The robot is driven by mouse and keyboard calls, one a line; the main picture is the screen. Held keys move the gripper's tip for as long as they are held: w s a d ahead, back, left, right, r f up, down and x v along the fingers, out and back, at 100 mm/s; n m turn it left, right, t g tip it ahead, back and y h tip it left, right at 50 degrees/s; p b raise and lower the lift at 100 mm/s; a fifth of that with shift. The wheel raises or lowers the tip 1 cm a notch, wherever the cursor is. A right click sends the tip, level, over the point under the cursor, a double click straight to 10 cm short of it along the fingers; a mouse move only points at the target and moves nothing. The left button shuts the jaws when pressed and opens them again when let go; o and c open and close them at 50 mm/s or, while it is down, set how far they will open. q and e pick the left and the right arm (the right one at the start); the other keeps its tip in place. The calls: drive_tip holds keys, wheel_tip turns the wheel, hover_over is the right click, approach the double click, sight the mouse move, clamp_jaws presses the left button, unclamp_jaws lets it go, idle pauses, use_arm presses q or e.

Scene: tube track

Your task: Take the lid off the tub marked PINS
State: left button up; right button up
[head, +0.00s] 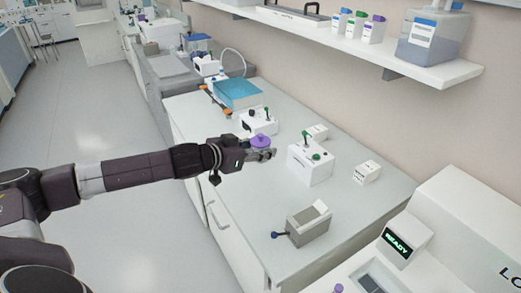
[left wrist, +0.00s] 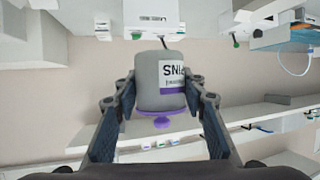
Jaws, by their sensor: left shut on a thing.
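The PINS tub (left wrist: 158,82) is a grey tub with a white and purple label, which appears upside down in the left wrist view. Its purple lid (left wrist: 161,122) with a knob is at the lower end in that view and shows on top in the head view (head: 260,141). The lid is on the tub. My left gripper (head: 266,154) is shut on the tub, with one finger on each side of it in the left wrist view (left wrist: 160,100). In the head view the gripper hides most of the tub's body. My right gripper is not in view.
On the bench (head: 255,215) are a white box with green knobs (head: 311,163), small white boxes (head: 366,172) and a grey device with a blue-tipped lever (head: 308,224). A wall shelf (head: 400,60) holds bottles and a large container. The bench's front middle is clear.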

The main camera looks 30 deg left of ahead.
use_arm(q)
clamp_jaws()
drive_tip(key=shift+d, duration=0.1)
drive_tip(key=s+d+m+g+h, duration=0.1)
drive_tip(key=s+d+h, duration=0.15)
drive_tip(key=d, duration=0.35)
drive_tip(key=s+d+m+h, duration=0.1)
drive_tip(key=s+d+m, duration=0.1)
drive_tip(key=s+d, duration=0.35)
drive_tip(key=s+d+r+m+g+h, duration=0.1)
drive_tip(key=s+m+g+h, duration=0.3)
drive_tip(key=s, duration=1)
drive_tip(key=shift+s+d+r+m, duration=0.2)
drive_tip(key=shift+s+d+m, duration=0.2)
drive_tip(key=shift+d+m, duration=0.15)
